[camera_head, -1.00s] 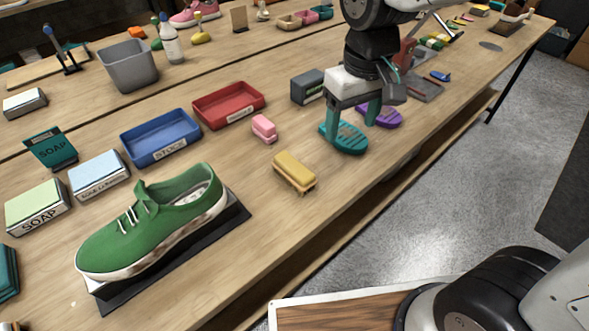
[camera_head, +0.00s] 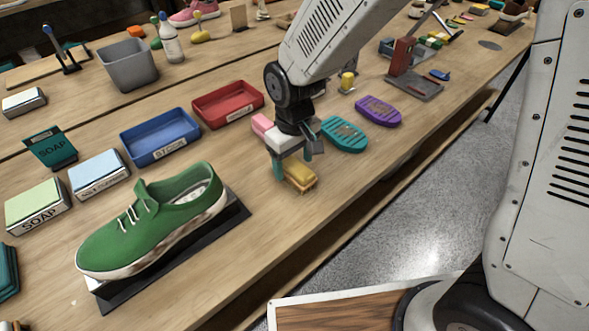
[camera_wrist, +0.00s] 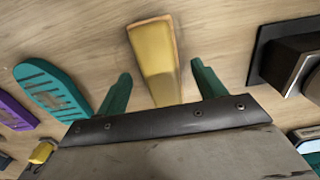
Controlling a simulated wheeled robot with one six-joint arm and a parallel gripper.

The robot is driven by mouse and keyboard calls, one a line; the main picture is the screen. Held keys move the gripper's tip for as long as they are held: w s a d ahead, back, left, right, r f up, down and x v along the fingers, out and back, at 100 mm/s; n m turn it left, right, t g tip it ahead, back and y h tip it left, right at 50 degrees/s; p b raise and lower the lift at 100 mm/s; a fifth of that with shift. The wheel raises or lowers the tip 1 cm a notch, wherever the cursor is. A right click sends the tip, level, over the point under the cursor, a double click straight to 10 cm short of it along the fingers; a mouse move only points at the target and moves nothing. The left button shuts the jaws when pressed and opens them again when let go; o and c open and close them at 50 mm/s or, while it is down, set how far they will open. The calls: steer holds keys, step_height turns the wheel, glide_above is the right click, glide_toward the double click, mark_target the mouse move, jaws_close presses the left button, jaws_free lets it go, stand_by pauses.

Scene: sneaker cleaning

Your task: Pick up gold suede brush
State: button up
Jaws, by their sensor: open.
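The gold suede brush (camera_head: 299,177) lies on the table, to the right of the green sneaker. My gripper (camera_head: 294,176) is directly above and around it, with teal fingers pointing down. In the wrist view the brush (camera_wrist: 155,58) lies lengthwise between the two open fingers of my gripper (camera_wrist: 161,88). A gap shows on both sides of the brush, so the fingers do not appear to touch it. One finger is partly hidden in the head view.
The green sneaker (camera_head: 160,219) stands on a dark stand at the left. A pink brush (camera_head: 262,124) sits behind my gripper. Teal (camera_head: 344,134) and purple (camera_head: 378,111) oval pieces lie to the right. Red (camera_head: 227,102) and blue (camera_head: 160,137) trays stand behind.

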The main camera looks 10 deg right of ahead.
mark_target(294, 163)
steer(key=shift+f, duration=0.5)
steer(key=shift+c, duration=0.3)
steer(key=c, duration=1)
steer(key=shift+c, duration=0.2)
step_height(294, 163, up, 10)
steer(key=shift+r, duration=0.1)
